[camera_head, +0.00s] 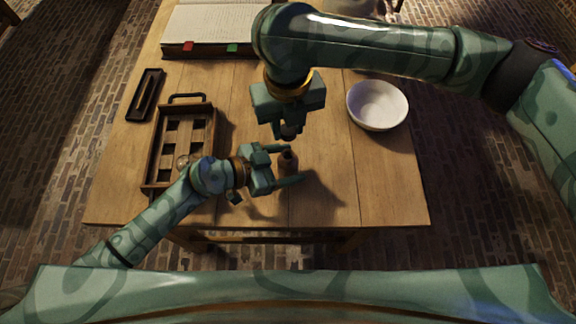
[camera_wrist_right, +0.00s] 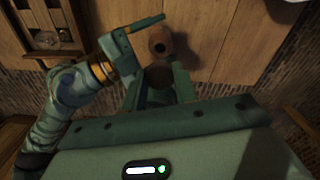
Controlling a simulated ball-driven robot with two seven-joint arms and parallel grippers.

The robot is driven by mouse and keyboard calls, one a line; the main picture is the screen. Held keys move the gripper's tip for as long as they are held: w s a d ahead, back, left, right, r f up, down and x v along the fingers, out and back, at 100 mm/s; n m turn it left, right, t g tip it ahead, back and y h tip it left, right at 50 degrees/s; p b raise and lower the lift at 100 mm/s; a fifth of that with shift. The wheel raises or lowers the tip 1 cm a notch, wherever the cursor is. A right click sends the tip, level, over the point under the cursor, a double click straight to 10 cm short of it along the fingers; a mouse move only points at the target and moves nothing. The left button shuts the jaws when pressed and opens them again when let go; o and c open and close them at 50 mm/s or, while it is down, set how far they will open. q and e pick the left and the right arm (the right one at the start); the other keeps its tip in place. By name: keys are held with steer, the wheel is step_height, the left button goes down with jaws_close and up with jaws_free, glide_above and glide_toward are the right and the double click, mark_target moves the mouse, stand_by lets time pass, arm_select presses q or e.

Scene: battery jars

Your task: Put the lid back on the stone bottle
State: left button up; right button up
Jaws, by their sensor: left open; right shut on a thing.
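The stone bottle (camera_head: 288,161) is small and brown and stands on the table, with its dark open mouth up; it also shows in the right wrist view (camera_wrist_right: 161,42). My left gripper (camera_head: 292,165) is open, with its fingers on either side of the bottle; whether either touches it I cannot tell. My right gripper (camera_head: 289,128) points down, just beyond the bottle, shut on the dark round lid (camera_head: 289,132). The lid also shows between the right fingers (camera_wrist_right: 158,76) in the right wrist view, apart from the bottle's mouth in the picture. Its height above the bottle is unclear.
A wooden crate (camera_head: 209,140) with compartments and a handle stands left, with a narrow dark tray (camera_head: 146,95) behind it. An open book (camera_head: 215,27) lies at the back. A white bowl (camera_head: 377,106) stands right. The table's front right is clear.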

arm_select(q)
steer(key=c, duration=1.5)
arm_select(e)
steer(key=shift+f, duration=2.5)
steer(key=shift+f, duration=0.1)
steer(key=shift+f, duration=0.8)
steer(key=shift+f, duration=0.55)
steer(key=o, duration=1)
